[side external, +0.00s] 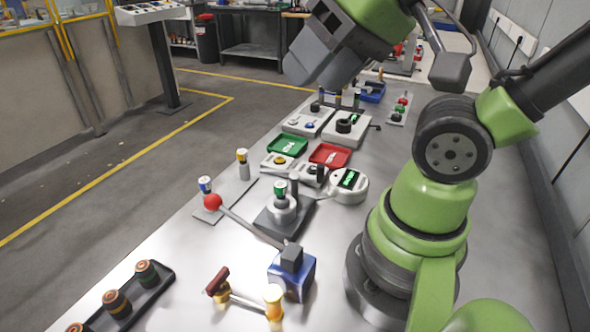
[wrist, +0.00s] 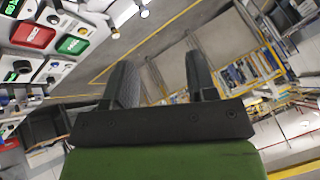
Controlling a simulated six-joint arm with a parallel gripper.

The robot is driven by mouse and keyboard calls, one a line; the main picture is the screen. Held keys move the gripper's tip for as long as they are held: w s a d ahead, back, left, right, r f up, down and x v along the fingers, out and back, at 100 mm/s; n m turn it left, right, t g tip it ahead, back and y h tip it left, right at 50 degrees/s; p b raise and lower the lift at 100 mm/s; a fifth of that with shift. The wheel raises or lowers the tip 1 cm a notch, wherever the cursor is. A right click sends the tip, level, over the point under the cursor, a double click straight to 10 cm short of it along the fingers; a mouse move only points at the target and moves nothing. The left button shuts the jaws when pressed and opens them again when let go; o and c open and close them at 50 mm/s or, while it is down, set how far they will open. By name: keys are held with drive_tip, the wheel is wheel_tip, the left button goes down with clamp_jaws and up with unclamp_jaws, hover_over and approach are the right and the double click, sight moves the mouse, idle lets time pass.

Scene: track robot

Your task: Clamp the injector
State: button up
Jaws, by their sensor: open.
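My gripper (side external: 310,68) is raised at the top of the side external view, well away from the bench items. In the wrist view my gripper (wrist: 160,72) has its two dark fingers apart with nothing between them. A grey stepped cylinder with a green band (side external: 281,205) stands upright in a dark square fixture (side external: 262,224) at the bench's middle; it may be the injector. A long lever with a red ball knob (side external: 213,202) slants from a blue block (side external: 292,270) past the fixture's near side. I cannot tell whether the lever presses on anything.
A brass-coloured tool with a dark red grip (side external: 217,282) lies near the blue block. A black tray (side external: 130,305) holds several cylinders. Banded cylinders (side external: 243,165) stand left of the fixture. A round gauge (side external: 349,186), a green tray (side external: 288,145) and a red tray (side external: 330,155) lie behind.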

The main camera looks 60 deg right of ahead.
drive_tip(key=shift+c, duration=1)
drive_tip(key=n+g+h, duration=0.4)
drive_tip(key=n+g, duration=0.4)
drive_tip(key=g, duration=0.4)
approach(320, 165)
drive_tip(key=x, duration=1)
drive_tip(key=shift+f, duration=0.25)
clamp_jaws()
